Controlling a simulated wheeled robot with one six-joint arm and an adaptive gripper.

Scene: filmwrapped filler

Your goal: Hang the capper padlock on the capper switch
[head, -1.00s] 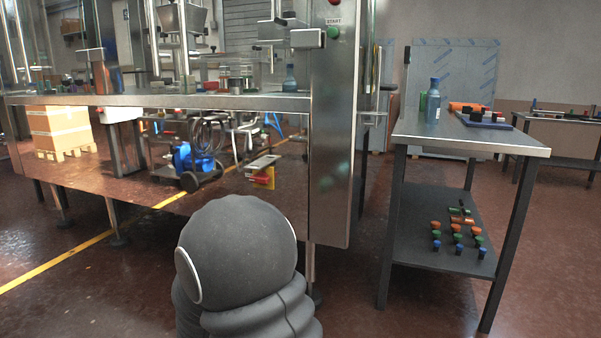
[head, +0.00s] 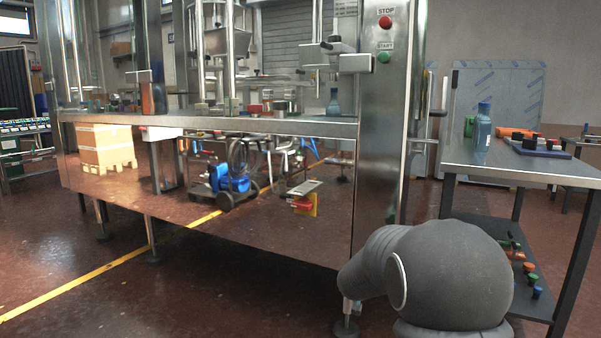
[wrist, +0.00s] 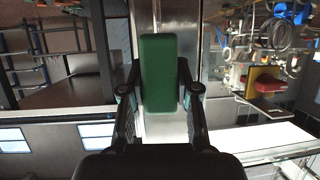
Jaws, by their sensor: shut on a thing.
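My gripper (wrist: 160,97) shows only in the wrist view. It is shut on a green block-shaped body, which I take for the capper padlock (wrist: 158,70); no shackle can be made out. A red and yellow switch, which I take for the capper switch (head: 303,205), is on the machine's lower panel in the head view, under a small grey ledge. It also shows upside down at the right of the wrist view (wrist: 264,82), well apart from the padlock. The head view shows my grey arm link but not the gripper.
The filling machine (head: 220,125) has a steel post (head: 385,150) with stop and start buttons to the right of the switch. A steel side table (head: 515,166) with a blue bottle (head: 482,127) stands at the right. Floor in front of the machine is open.

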